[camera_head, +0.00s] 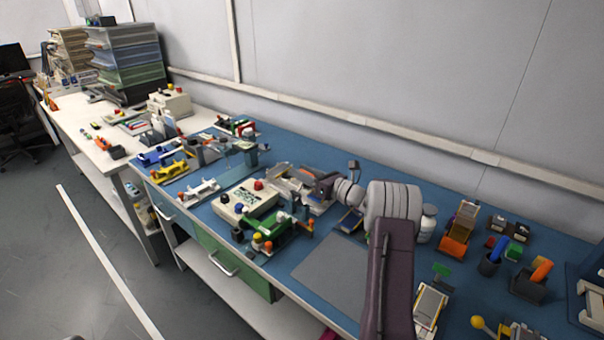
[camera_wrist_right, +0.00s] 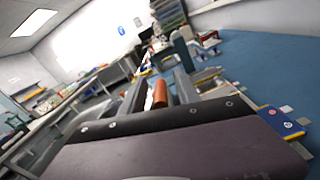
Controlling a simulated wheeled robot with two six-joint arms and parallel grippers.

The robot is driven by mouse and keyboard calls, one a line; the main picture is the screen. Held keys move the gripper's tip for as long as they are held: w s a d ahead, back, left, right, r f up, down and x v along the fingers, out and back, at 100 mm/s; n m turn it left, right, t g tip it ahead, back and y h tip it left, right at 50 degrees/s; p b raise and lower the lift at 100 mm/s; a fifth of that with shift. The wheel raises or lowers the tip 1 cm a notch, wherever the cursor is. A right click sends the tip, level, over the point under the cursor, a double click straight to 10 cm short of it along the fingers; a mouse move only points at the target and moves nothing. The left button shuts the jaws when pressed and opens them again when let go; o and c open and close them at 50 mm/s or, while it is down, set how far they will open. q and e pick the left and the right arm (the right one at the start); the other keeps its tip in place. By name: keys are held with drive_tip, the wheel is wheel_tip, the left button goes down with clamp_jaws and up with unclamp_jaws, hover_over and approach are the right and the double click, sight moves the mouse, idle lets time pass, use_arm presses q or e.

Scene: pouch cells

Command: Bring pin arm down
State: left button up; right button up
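My right gripper (camera_head: 300,180) reaches left from its arm to a grey bench fixture with a clear plate (camera_head: 310,173), at the middle of the blue bench. In the right wrist view my right gripper (camera_wrist_right: 163,88) has its two grey fingers apart. An orange-brown cylinder (camera_wrist_right: 160,94) shows between them, with a gap at its sides; I cannot tell whether it touches a finger. I cannot make out for sure which part is the pin arm; the gripper and wrist partly hide the fixture. My left gripper is not in view.
A beige control box (camera_head: 243,201) and a green clamp fixture (camera_head: 278,238) stand left and in front of the gripper. A grey mat (camera_head: 335,270) lies bare in front.

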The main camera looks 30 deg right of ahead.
drive_tip(key=shift+a, duration=0.1)
clamp_jaws()
drive_tip(key=shift+f, duration=0.1)
idle(1.2)
